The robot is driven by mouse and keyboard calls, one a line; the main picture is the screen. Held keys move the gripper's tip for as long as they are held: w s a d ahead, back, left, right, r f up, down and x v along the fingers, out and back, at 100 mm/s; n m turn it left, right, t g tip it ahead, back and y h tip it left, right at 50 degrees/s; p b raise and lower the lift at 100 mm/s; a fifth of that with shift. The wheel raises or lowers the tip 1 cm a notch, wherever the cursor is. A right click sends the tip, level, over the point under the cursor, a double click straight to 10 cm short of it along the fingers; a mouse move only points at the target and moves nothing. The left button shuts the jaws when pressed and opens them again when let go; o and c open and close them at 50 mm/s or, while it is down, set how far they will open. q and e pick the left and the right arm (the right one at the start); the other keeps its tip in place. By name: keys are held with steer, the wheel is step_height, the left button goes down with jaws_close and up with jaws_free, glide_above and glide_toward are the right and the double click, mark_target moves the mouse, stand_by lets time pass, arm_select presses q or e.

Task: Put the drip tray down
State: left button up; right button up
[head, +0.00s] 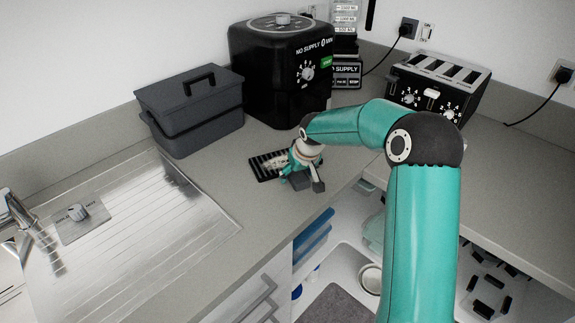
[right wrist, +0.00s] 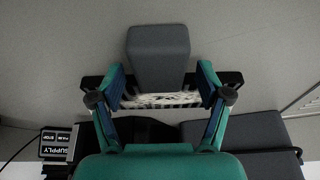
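The drip tray (head: 267,165) is a black slotted tray on the grey worktop, in front of the black appliance. My right gripper (head: 305,181) is at its right end, low over the worktop, and partly hides it. In the right wrist view, a dark grey block (right wrist: 158,58), apparently the tray's handle, lies between the fingertips of my right gripper (right wrist: 160,68). The fingers stand apart, with a gap visible on the right side of the block. The black tray body (right wrist: 232,78) and pale slats show behind it. My left gripper is out of view.
A black appliance (head: 280,75) stands behind the tray, with grey lidded bins (head: 192,110) to the left. A steel sink drainer (head: 130,225) lies at front left. A toaster (head: 435,85) stands at back right. Below the worktop's edge is an open compartment (head: 340,270).

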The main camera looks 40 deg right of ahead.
jaws_close()
